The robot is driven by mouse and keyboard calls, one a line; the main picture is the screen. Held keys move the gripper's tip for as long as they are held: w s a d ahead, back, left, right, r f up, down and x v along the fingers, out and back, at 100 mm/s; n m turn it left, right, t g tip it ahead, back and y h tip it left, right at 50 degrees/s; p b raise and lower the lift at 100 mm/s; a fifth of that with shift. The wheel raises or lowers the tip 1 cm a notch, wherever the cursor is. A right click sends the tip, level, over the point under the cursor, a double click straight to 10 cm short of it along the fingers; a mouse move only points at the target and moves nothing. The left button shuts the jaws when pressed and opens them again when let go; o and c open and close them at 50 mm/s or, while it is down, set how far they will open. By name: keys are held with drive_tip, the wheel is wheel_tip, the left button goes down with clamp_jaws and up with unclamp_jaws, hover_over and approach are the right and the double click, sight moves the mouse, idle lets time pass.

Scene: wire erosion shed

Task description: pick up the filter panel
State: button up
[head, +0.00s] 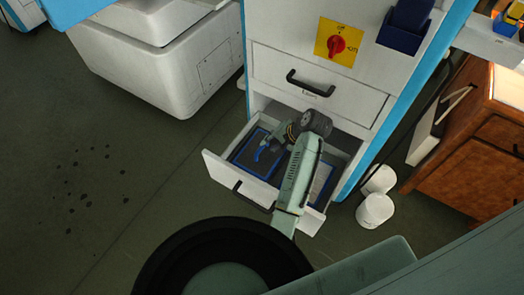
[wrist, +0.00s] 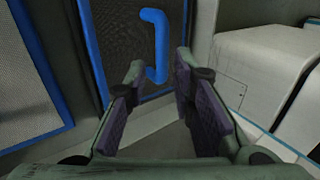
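A filter panel (head: 246,150) with a dark mesh face, blue frame and blue handle lies in the open lower drawer (head: 236,184). In the wrist view the panel (wrist: 122,45) is ahead, with its bent blue handle (wrist: 155,45) standing up from the mesh. My gripper (wrist: 160,68) is open and empty; it also shows over the drawer in the head view (head: 279,140). Its fingers stand to either side of the handle's lower end in the wrist picture; the remaining depth gap is hard to tell. My arm hides part of the drawer in the head view.
A second blue-framed mesh panel (wrist: 25,75) lies in the drawer's other side. A closed drawer (head: 318,82) with a black handle sits above. White rounded containers (head: 375,208) stand on the floor at right; a white machine housing (head: 185,65) stands left.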

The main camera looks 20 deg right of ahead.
sight(261, 147)
drive_tip(key=x, duration=0.2)
drive_tip(key=p+x, duration=0.1)
drive_tip(key=x, duration=0.3)
drive_tip(key=shift+a+f+p, duration=0.25)
drive_tip(key=shift+a+p, duration=0.05)
drive_tip(key=shift+a, duration=0.1)
clamp_jaws()
